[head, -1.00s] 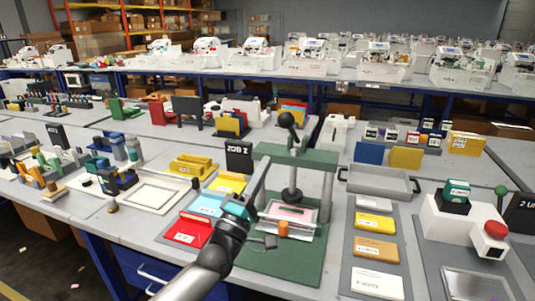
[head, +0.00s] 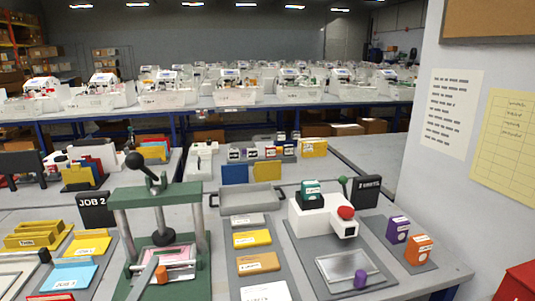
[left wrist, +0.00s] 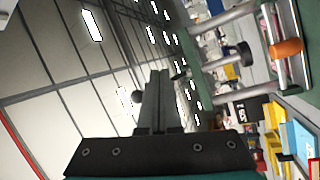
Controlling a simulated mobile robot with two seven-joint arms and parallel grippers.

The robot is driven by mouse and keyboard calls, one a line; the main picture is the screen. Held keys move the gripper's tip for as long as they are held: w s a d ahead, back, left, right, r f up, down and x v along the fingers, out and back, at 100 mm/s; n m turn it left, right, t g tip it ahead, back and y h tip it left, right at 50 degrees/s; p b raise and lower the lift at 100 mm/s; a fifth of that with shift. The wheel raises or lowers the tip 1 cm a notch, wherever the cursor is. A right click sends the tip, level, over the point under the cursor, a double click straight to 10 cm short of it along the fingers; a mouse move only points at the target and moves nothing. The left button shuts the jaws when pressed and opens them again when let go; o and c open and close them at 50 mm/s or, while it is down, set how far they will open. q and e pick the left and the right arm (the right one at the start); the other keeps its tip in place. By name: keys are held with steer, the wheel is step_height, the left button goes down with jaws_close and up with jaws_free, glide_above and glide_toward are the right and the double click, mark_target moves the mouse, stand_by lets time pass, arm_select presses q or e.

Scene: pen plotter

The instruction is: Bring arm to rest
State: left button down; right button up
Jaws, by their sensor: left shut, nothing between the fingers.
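My left gripper shows in the left wrist view (left wrist: 158,90) with its two dark fingers together and nothing between them. In the left wrist view the press frame and orange knob (left wrist: 286,47) appear sideways at the upper right, apart from the fingers. The rest of my left arm is out of the head view. My right gripper is not in view.
A JOB 2 sign (head: 93,209) stands left of the press. A grey tray (head: 250,199) and labelled card stacks (head: 257,262) lie right of it. Farther right are a white device with a red button (head: 346,212) and purple and orange boxes (head: 416,249). A wall borders the right.

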arm_select(q)
steer(key=s+d+f+m+g, duration=0.7)
steer(key=d+f+m+g, duration=0.1)
steer(key=f, duration=0.3)
steer(key=s+f+m+g+y, duration=0.1)
steer(key=s+f+m+g, duration=0.25)
steer(key=s, duration=0.45)
steer(key=s+f+m+g+y, duration=0.25)
steer(key=s+g, duration=0.25)
steer(key=s, duration=0.4)
step_height(320, 180, down, 24)
steer(key=s+g, duration=0.2)
steer(key=s, duration=0.1)
steer(key=s+a+f, duration=0.3)
steer(key=s+f, duration=0.9)
steer(key=s, duration=0.2)
steer(key=shift+g+h, duration=0.35)
steer(key=shift+g, duration=0.1)
